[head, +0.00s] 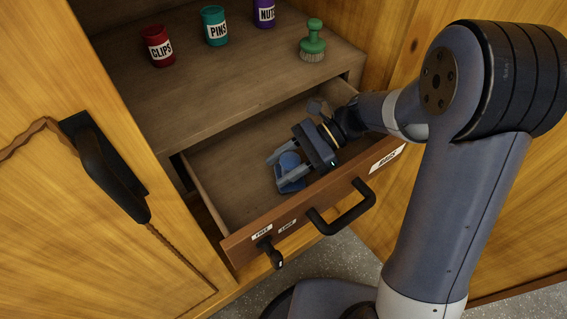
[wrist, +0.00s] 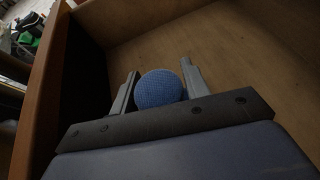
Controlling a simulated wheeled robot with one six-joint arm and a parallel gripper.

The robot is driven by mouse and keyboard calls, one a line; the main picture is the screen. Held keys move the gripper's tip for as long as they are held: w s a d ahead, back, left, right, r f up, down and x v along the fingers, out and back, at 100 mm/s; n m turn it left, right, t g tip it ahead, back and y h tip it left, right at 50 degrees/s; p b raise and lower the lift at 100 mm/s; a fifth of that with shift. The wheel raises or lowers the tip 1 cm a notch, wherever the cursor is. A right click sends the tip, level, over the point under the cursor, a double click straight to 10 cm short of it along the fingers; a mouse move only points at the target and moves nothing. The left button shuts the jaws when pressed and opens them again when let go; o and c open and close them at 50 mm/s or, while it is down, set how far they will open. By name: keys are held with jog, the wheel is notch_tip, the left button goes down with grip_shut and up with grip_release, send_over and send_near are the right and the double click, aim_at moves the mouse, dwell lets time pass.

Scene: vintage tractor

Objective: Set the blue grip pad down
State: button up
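The blue grip pad (head: 289,160) is inside the open drawer, near its front. In the wrist view the pad (wrist: 160,89) shows as a rounded, textured blue shape between the two grey fingers. My gripper (head: 283,171) reaches down into the drawer from the right. Its fingers (wrist: 160,85) lie against both sides of the pad, with no clear gap. Whether the pad's underside touches the drawer floor (head: 240,190) is hidden.
On the shelf above stand a red CLIPS cup (head: 159,47), a teal PINS cup (head: 214,27), a purple NUTS cup (head: 264,13) and a green brush (head: 313,40). The drawer's left part is clear.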

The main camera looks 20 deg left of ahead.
jog(key=o, duration=0.3)
jog(key=shift+w+d+r, duration=0.1)
jog(key=shift+r, duration=0.15)
jog(key=p+v, duration=0.1)
jog(key=v, duration=0.6)
jog(key=shift+w+d, duration=0.1)
dwell(1.0)
